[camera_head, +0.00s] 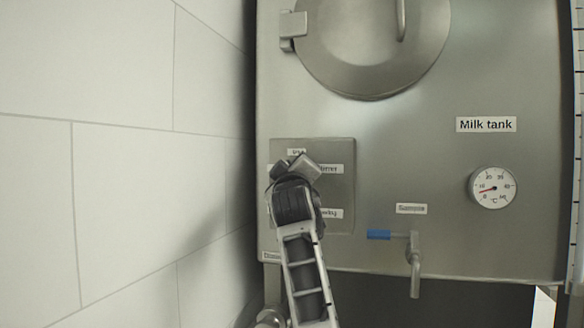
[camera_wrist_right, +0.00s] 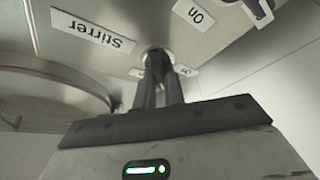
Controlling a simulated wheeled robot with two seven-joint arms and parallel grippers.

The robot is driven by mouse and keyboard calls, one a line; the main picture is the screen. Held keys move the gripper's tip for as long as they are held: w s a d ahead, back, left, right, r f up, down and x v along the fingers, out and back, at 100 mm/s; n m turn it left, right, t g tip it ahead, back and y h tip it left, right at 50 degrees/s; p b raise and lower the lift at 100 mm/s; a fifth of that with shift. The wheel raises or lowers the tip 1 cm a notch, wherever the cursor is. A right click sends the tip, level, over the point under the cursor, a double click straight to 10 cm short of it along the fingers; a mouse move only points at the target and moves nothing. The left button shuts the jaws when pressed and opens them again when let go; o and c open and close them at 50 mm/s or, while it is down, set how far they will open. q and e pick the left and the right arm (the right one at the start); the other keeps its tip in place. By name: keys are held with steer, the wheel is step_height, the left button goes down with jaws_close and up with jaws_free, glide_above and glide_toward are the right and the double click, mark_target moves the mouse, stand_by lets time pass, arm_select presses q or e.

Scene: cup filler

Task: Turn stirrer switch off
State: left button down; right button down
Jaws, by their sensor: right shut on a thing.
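The stirrer switch (camera_wrist_right: 168,56) is a small round control on the steel tank's panel, seen in the right wrist view close to the upside-down "Stirrer" label (camera_wrist_right: 93,30). My right gripper (camera_wrist_right: 158,62) is shut on it; its dark fingers cover most of the switch, so its setting cannot be read. An "ON" label (camera_wrist_right: 196,13) and a partly covered label (camera_wrist_right: 186,70) are beside it. In the head view my right gripper (camera_head: 300,168) is in front of the control panel (camera_head: 342,192), and the switch is hidden there. My left gripper is not in view.
The milk tank (camera_head: 480,70) has a round lid (camera_head: 370,75), a dial thermometer (camera_head: 493,187) and a tap (camera_head: 415,260) with a blue-ended handle. A tiled wall (camera_head: 120,150) stands close on the left. Space in front of the tank's right side looks clear.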

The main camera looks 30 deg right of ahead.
steer(key=shift+n+g+y, duration=0.4)
steer(key=shift+n+y, duration=0.4)
steer(key=shift+n, duration=1.5)
steer(key=shift+n+g+y, duration=0.4)
steer(key=shift+n+y, duration=0.4)
steer(key=shift+n, duration=1.5)
steer(key=c, duration=1.5)
jaws_free()
